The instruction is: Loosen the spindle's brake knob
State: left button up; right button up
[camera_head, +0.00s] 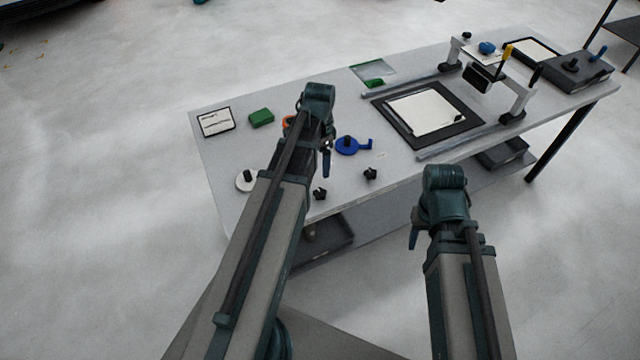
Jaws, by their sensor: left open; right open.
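I cannot tell for certain which part is the spindle's brake knob. A blue disc (346,146) with a black knob on top and a side tab lies on the table, just right of my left gripper. A white disc (244,182) with a black knob sits near the left edge. Two small black knobs (370,173) (319,193) stand near the front edge. My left gripper (326,165) is open over the table and points down; it appears to hold nothing. My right gripper (414,238) is open and empty in front of the table.
A bridge-like frame (515,105) with blue, yellow and black parts stands on rails around a black mat (385,103) with a white sheet. A dark box (590,78) stands far right. A green block (261,118) and a label card (215,121) lie at the left.

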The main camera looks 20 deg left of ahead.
aim_at(320, 192)
pick_arm(q)
notch_tip(320, 192, down, 14)
jog(key=b, duration=1.4)
jog(key=shift+c, duration=0.2)
grip_shut()
